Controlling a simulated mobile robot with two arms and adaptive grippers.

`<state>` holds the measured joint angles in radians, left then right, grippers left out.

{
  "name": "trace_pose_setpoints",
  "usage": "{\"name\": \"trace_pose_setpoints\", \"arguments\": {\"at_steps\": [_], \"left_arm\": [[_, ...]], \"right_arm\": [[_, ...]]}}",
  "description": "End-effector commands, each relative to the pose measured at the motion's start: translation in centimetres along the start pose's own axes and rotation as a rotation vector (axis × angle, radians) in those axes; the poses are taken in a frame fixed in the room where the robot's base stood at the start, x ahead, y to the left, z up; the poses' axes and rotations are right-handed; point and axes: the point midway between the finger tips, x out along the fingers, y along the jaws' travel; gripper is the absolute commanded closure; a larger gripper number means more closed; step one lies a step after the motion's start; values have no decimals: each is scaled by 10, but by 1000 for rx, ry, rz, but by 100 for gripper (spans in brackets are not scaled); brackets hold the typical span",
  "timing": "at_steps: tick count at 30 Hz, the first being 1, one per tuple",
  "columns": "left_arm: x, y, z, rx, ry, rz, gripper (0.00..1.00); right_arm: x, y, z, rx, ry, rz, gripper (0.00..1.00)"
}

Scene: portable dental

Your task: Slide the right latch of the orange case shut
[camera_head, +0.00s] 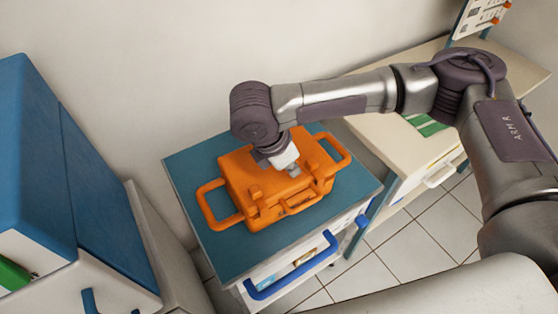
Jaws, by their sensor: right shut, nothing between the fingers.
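The orange case (243,170) sits closed on the teal top of a small cabinet, with a loop handle at its left and right ends and a front handle. A raised orange latch block (254,191) shows on the left part of its lid. My right gripper (294,172) points down onto the right part of the lid, by the front edge. It is shut, with nothing held. The gripper covers the right latch area, so I cannot tell how the latch stands or whether the fingers touch it. My left gripper is out of view.
The teal cabinet top (190,165) has free room around the case. A blue cabinet (110,190) stands at the left. A cream counter (385,135) with green items stands at the right, under my right arm. A wall is behind.

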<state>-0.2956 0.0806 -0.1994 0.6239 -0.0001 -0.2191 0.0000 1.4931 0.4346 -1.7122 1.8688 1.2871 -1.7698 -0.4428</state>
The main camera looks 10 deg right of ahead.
Motion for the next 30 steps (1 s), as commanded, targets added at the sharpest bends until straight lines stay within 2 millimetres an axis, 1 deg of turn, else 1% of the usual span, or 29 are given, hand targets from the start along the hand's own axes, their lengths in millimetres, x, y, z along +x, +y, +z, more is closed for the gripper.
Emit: {"name": "trace_pose_setpoints", "arguments": {"at_steps": [1, 6, 17, 20, 25, 27, 30], "left_arm": [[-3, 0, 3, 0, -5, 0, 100], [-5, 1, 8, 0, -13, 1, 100], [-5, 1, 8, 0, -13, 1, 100], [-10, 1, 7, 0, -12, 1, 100], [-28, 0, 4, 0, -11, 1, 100], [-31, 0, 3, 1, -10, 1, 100], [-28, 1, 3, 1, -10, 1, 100]], "right_arm": [[2, -1, 7, 0, -2, -3, 100], [6, -1, 17, -2, 0, -1, 100], [7, -1, 18, -3, 0, -1, 100], [7, -1, 23, -1, 1, -4, 100], [13, -1, 45, 3, 2, -6, 100], [17, -1, 51, 1, 1, -5, 100], [20, -1, 50, -1, -1, -3, 100]]}}
